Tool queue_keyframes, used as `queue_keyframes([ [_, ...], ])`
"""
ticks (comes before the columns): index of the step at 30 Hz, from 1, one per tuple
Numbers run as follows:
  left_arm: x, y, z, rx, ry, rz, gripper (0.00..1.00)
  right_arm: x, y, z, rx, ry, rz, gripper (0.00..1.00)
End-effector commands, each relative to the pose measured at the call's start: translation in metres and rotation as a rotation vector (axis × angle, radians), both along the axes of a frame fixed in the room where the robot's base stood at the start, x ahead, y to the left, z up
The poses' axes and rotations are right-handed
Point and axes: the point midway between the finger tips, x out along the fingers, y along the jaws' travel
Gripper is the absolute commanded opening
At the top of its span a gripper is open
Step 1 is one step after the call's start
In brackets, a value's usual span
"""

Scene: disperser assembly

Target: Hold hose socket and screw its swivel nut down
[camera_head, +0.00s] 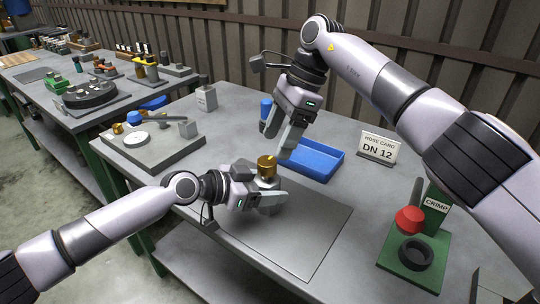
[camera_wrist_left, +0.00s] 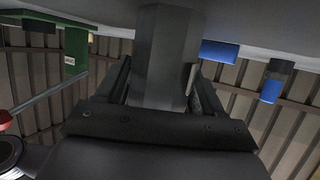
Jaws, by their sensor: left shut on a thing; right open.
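The hose socket (camera_head: 268,182) is a grey metal body standing upright over the grey mat. A brass swivel nut (camera_head: 266,163) with a yellow mark sits on its top. My left gripper (camera_head: 266,196) is shut around the socket's lower body from the left. In the left wrist view a grey, flat-sided body (camera_wrist_left: 162,60) stands between the fingers; the nut is out of that view. My right gripper (camera_head: 284,140) is open, pointing down just above and right of the nut. It appears empty and apart from the nut, though the exact gap is unclear.
A blue tray (camera_head: 325,165) lies behind the socket, with the "DN 12" hose card (camera_head: 379,147) to its right. The green crimp station (camera_head: 412,262) stands at the right. A grey fixture plate (camera_head: 160,158) is at the left. The mat (camera_head: 300,235) in front is clear.

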Motion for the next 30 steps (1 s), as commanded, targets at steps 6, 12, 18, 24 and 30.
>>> queue_keyframes([
  [6, 0.000, 0.000, 0.000, 0.000, 0.000, 0.001, 0.16, -0.005, 0.014, -0.034, 0.001, 0.002, 0.001, 0.68],
  [12, 0.000, 0.000, 0.000, 0.000, 0.000, 0.001, 0.16, -0.006, 0.019, -0.046, 0.002, 0.001, 0.000, 0.68],
  [18, 0.000, 0.000, 0.000, 0.000, 0.000, 0.001, 0.16, -0.006, 0.019, -0.047, 0.001, -0.001, 0.000, 0.68],
  [24, 0.000, 0.000, 0.000, 0.001, -0.001, 0.001, 0.16, -0.006, 0.019, -0.047, 0.001, -0.001, 0.000, 0.29],
  [30, 0.000, 0.000, 0.000, 0.000, -0.002, 0.001, 0.16, -0.006, 0.019, -0.047, 0.000, 0.000, -0.002, 0.12],
])
